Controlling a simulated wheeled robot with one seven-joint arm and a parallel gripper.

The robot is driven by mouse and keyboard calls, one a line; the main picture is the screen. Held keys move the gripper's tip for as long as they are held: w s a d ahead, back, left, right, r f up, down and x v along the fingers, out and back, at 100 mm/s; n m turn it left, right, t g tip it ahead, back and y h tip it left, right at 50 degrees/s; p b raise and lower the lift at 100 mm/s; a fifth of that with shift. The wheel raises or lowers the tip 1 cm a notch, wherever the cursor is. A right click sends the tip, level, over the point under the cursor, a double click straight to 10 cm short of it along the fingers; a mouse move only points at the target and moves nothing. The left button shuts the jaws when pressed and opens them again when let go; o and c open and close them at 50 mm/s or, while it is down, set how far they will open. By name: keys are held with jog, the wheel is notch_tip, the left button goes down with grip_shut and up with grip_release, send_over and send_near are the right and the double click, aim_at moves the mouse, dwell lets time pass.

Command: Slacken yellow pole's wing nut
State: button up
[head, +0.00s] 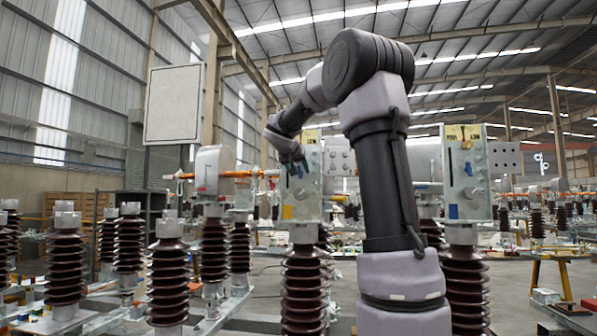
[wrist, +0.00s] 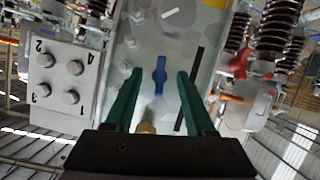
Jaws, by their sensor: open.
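The pole in front of my arm has a pale metal plate (head: 308,208) with a yellow square (head: 287,212) low on it. A blue wing nut (wrist: 160,75) sits on this plate in the wrist view, its wings roughly upright in the picture. My gripper (wrist: 158,78) is open, with one green finger on each side of the wing nut. Gaps show between the fingers and the nut; whether the tips reach its depth I cannot tell. In the head view my gripper (head: 294,165) is at the plate's upper part, and the arm hides some of it.
A plate with several numbered round bolts (wrist: 70,75) is left of the fingers in the wrist view. A dark slot (wrist: 188,88) lies by the right finger. A second pole plate with a blue square (head: 453,212) stands right of my arm. Brown ribbed insulators (head: 168,280) stand around.

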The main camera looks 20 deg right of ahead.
grip_shut()
jog(key=shift+a+f+n+t+h, duration=0.2)
jog(key=shift+n+t+h, duration=0.8)
jog(key=shift+n, duration=3.45)
jog(key=shift+d+f+n+t+h, duration=0.25)
jog(key=shift+n+t+h, duration=0.75)
jog(key=shift+n, duration=3.4)
jog(key=shift+a+f+n+t+h, duration=0.25)
jog(key=shift+n+h, duration=1.35)
jog(key=shift+n, duration=2.85)
jog(key=shift+d+n+t, duration=0.1)
jog(key=shift+n+t, duration=0.15)
jog(key=shift+n, duration=0.05)
